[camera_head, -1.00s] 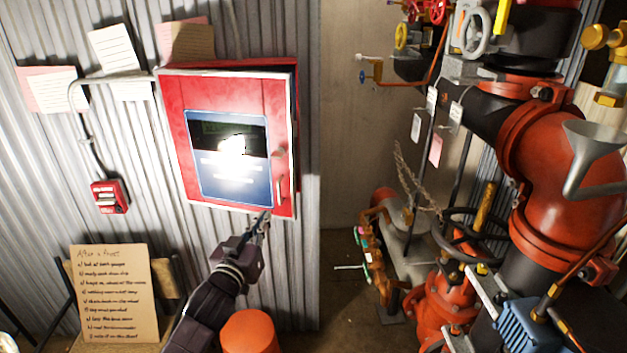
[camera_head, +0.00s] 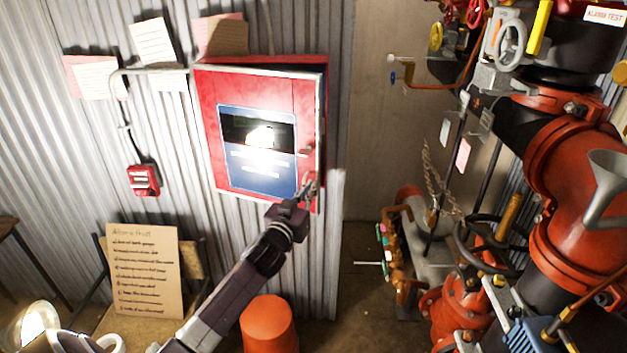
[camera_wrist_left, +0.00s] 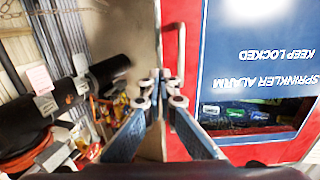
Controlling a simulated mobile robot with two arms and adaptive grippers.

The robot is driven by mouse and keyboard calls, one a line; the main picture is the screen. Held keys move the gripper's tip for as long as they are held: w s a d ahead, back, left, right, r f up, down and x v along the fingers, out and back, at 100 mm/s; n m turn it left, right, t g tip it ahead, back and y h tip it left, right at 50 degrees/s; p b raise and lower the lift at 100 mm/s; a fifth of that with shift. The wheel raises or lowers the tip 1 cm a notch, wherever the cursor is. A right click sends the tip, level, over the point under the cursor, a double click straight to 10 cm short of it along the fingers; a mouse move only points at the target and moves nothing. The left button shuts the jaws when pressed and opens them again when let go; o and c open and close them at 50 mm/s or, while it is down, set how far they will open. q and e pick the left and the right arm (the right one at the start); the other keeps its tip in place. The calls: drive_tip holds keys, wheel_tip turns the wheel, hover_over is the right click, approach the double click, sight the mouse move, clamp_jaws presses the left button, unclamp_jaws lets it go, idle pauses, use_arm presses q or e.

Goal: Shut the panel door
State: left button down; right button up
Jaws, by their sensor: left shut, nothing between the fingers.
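The red panel door (camera_head: 210,133), with a blue label and dark window, hangs on the corrugated wall. It stands slightly ajar: the red box (camera_head: 290,63) shows behind its top and right edges. A thin upright handle (camera_head: 309,152) is on the door's right side; it also shows in the left wrist view (camera_wrist_left: 181,48). My left gripper (camera_head: 310,186) is shut and empty at the door's lower right corner, just below the handle. In the left wrist view its fingertips (camera_wrist_left: 161,88) are together in front of the door's edge; contact cannot be told. My right gripper is not in view.
Red pipes and valves (camera_head: 575,165) crowd the right side. A small red call point (camera_head: 144,180) is on the wall left of the box. An orange bucket-like object (camera_head: 267,325) stands below my left arm. A handwritten board (camera_head: 145,270) leans at lower left.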

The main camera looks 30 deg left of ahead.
use_arm(q)
drive_tip(key=shift+x, duration=1.15)
